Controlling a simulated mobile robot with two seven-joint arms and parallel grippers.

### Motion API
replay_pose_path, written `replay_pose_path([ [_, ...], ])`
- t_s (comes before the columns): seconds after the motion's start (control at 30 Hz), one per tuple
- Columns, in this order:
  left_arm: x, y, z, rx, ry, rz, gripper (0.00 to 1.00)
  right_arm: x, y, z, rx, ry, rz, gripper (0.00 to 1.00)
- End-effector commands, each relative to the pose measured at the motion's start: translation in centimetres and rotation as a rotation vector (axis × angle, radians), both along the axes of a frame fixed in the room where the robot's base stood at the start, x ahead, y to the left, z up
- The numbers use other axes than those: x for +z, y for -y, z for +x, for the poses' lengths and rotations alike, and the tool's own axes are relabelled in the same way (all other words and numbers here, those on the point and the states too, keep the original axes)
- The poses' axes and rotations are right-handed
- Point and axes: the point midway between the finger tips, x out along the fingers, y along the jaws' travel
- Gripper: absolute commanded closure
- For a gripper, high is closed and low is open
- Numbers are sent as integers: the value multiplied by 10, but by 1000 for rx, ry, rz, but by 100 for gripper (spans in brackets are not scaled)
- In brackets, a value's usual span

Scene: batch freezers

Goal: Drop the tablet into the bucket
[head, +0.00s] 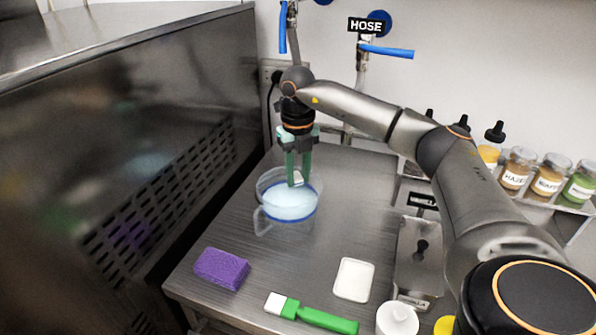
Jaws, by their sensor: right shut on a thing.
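A clear bucket (268,227) stands on the steel table, holding pale blue liquid with a darker blue line around it. My right gripper (297,180) points down over the bucket, its green fingers at the bucket's opening. It is shut on a small white tablet (298,178), which sits between the fingertips just above the liquid. The fingers partly hide the tablet. My left gripper is not in view.
On the table (200,277) are a purple sponge (222,268), a green-handled brush (312,314) and a white tray (353,280). A lidded steel container (417,262) and labelled jars (548,178) are at right. A dark vented freezer panel (140,150) borders the left.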

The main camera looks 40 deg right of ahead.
Motion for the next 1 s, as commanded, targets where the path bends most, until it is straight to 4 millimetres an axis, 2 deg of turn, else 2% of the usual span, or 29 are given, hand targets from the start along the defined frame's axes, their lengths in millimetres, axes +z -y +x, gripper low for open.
replay_pose_path([
  [0.1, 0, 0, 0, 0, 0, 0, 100, 0, 0, 0, 0, 0, 0, 100],
  [0.13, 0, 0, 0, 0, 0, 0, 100, 0, 0, 0, 0, 0, 0, 63],
  [0.4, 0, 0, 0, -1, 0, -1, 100, 0, 0, 0, 0, 0, 0, 33],
  [0.77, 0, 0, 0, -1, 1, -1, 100, 6, 0, 1, 1, 2, 0, 31],
  [0.87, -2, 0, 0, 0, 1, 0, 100, 20, 0, 1, 1, 6, 1, 31],
  [1.0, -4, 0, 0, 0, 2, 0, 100, 50, 0, 1, 1, 7, 1, 31],
])
